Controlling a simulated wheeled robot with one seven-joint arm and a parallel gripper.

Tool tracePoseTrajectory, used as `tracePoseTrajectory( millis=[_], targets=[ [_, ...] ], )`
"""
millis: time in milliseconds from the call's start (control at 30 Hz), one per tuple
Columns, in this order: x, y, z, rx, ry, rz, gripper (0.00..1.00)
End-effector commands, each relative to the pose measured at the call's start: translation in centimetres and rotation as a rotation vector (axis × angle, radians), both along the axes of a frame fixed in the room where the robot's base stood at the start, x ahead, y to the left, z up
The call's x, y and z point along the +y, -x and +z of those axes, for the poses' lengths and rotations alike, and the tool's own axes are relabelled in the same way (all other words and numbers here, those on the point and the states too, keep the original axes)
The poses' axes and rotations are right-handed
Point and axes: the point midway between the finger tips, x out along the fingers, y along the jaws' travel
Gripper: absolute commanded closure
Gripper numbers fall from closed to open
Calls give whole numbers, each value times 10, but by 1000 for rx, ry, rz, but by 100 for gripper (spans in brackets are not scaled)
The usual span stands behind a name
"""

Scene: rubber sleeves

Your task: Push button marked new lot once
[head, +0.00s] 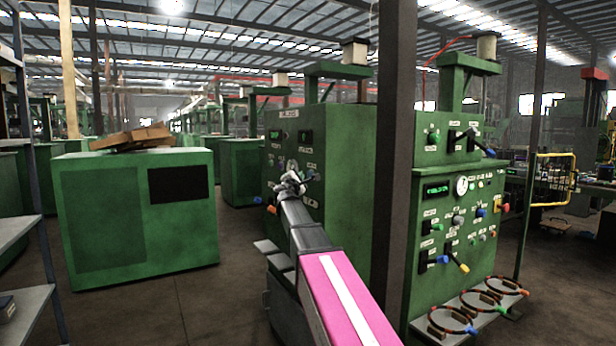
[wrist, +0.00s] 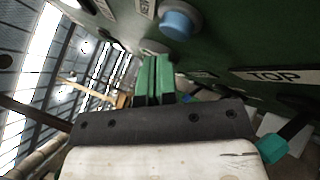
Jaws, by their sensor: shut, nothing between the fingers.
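My gripper (wrist: 153,72) is shut and empty, with its green fingers side by side close to a dark green panel. In the head view my gripper (head: 290,183) is in front of the middle green machine (head: 345,150) and covers part of its controls. In the wrist view a blue round button (wrist: 178,24) in a grey collar is above and right of the fingertips. A white label (wrist: 147,8) beside it is cut off and seems to read "NEW". A grey round part (wrist: 153,46) is right at the fingertips; I cannot tell whether they touch.
A "TOP" label (wrist: 275,76) and a teal knob (wrist: 285,140) are right of my gripper. A dark post (head: 395,150) stands between the middle machine and a right-hand control panel (head: 455,205). A green cabinet (head: 135,235) with cardboard on top stands left.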

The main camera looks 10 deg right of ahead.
Motion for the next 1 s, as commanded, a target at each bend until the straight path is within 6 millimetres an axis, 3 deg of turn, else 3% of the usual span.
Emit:
tracePoseTrajectory(
  millis=[633,1000],
  targets=[
    [45,15,0,1,0,1,100],
    [47,15,0,0,0,0,100]
  ],
)
